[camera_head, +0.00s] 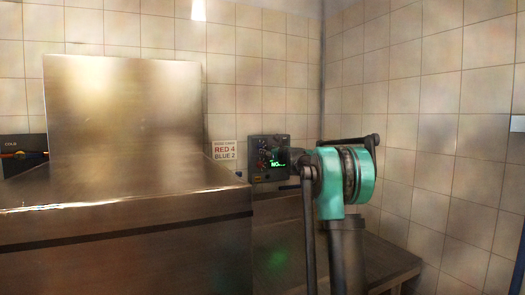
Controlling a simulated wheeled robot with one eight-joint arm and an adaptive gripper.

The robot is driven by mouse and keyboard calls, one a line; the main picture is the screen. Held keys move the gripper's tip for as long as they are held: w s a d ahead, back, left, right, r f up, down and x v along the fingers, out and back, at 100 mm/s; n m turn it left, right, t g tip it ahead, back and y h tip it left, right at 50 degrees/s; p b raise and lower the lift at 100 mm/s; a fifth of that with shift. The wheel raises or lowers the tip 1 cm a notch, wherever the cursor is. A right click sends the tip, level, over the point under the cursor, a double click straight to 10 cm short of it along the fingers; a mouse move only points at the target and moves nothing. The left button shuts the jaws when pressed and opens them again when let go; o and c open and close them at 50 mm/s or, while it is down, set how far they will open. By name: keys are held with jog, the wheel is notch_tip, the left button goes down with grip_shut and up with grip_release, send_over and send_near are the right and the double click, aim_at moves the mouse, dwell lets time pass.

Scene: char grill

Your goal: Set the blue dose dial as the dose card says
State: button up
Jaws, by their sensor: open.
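The dose card (224,151) is on the tiled back wall and reads "RED 4" and "BLUE 2". Just right of it is a dark control panel (256,172) with a lit green display (278,163), whose text starts with "NO" and is otherwise too small to read. Small knobs and marks show on the panel. I cannot make out the blue dose dial or its setting. My gripper (297,158) shows as a small dark part beside the panel's right edge, largely hidden by my turquoise arm. It is open, and I cannot tell whether it touches the panel.
A large metal grill or counter (130,190) with an upright steel back plate (125,105) fills the left. A second dark panel (22,155) is at the far left edge. A low dark counter (385,262) runs below my arm to the tiled right wall.

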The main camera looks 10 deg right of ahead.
aim_at(263, 148)
jog(key=x, duration=0.7)
jog(key=shift+w, duration=0.15)
jog(key=shift+c, duration=0.3)
grip_shut()
jog(key=shift+n, duration=0.4)
jog(key=shift+d+n, duration=0.1)
jog(key=shift+n, duration=3.4)
